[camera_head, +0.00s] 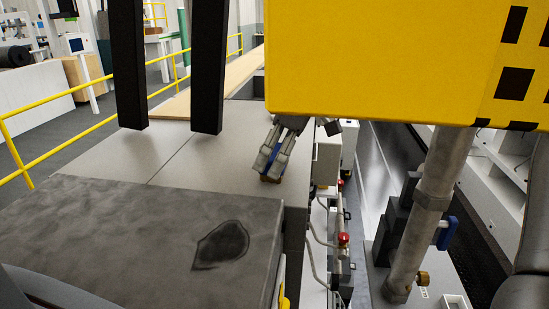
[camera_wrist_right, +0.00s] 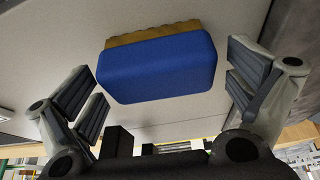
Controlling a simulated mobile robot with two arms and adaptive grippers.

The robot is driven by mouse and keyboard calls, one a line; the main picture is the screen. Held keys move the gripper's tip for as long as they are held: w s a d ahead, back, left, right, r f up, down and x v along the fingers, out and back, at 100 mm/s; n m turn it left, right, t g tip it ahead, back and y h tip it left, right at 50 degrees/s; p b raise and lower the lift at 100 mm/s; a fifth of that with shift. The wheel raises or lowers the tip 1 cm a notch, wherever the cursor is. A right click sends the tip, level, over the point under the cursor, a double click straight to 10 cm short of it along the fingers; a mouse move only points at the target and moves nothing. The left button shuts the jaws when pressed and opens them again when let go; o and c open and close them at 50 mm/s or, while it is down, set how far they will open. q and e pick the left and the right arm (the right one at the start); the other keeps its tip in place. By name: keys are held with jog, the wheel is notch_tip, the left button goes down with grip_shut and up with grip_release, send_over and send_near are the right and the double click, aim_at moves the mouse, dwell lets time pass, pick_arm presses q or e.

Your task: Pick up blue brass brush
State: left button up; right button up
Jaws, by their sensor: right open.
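The blue brass brush is a blue block with a brown bristle edge. In the wrist view the brush (camera_wrist_right: 158,70) lies on a light grey surface between the two spread fingers of my right gripper (camera_wrist_right: 168,84), with a gap on each side. In the head view the brush (camera_head: 270,163) shows only as a little blue and brown, partly hidden by the fingers. My right gripper (camera_head: 273,160) is open and points down over it, near the right edge of the grey top. My left gripper is not in view.
A big yellow housing (camera_head: 375,65) hangs above and right of the right gripper. Two black posts (camera_head: 207,70) stand to its left. A dark stained slab (camera_head: 150,225) lies in front. Hoses and red knobs (camera_head: 343,239) sit beyond the right edge. The grey top (camera_head: 185,160) is clear on the left.

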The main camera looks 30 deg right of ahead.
aim_at(275, 151)
jog(key=c, duration=1)
jog(key=shift+c, duration=0.2)
jog(key=shift+r, duration=0.35)
notch_tip(275, 151, up, 8)
jog(key=shift+r+b, duration=0.2)
jog(key=shift+b, duration=0.85)
jog(key=shift+r, duration=0.45)
